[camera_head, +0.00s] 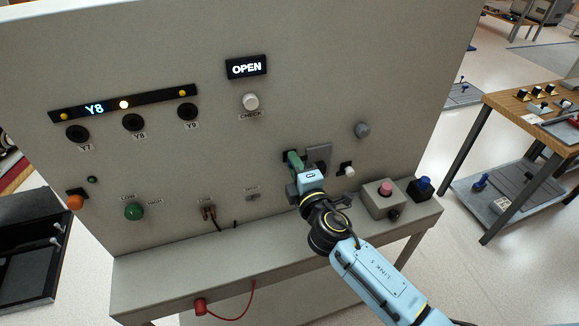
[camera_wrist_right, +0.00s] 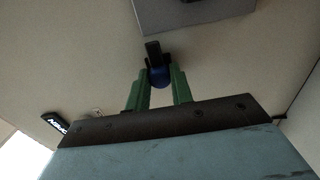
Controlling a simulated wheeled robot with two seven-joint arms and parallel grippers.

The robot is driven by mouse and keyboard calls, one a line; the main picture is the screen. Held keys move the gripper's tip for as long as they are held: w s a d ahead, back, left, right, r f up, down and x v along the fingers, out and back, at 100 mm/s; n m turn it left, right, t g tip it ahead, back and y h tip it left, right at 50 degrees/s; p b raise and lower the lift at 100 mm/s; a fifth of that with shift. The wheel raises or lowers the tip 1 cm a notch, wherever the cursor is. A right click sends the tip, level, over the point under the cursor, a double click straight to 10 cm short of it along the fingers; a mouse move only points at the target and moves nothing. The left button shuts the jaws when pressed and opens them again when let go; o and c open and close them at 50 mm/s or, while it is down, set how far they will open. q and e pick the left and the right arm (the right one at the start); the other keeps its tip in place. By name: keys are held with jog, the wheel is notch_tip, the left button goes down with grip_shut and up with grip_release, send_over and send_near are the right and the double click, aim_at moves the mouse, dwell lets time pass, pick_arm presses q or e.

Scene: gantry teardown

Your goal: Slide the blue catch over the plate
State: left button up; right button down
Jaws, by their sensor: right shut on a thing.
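The blue catch (camera_wrist_right: 160,77) shows in the right wrist view as a round blue knob with a black piece above it. My right gripper (camera_wrist_right: 159,85) has its two green fingers closed on either side of the knob. In the head view my right gripper (camera_head: 294,160) reaches the grey panel and its fingers largely hide the catch. The grey plate (camera_head: 319,153) is just right of the fingers in the head view. It also shows at the top of the right wrist view (camera_wrist_right: 195,14), apart from the knob. My left gripper is not in view.
A white knob (camera_head: 348,170) on a black mount and a grey box with a red button (camera_head: 384,199) are right of my gripper. A ledge (camera_head: 165,286) runs below the panel. An OPEN display (camera_head: 246,67) and a CHECK button (camera_head: 250,102) are above.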

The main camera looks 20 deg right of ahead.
jog(key=shift+d, duration=0.7)
jog(key=c, duration=1.2)
grip_release()
jog(key=shift+d, duration=0.15)
jog(key=s+b, duration=0.1)
jog(key=s, duration=1.2)
jog(key=shift+s+b, duration=0.15)
jog(key=shift+b, duration=0.2)
jog(key=shift+d, duration=0.1)
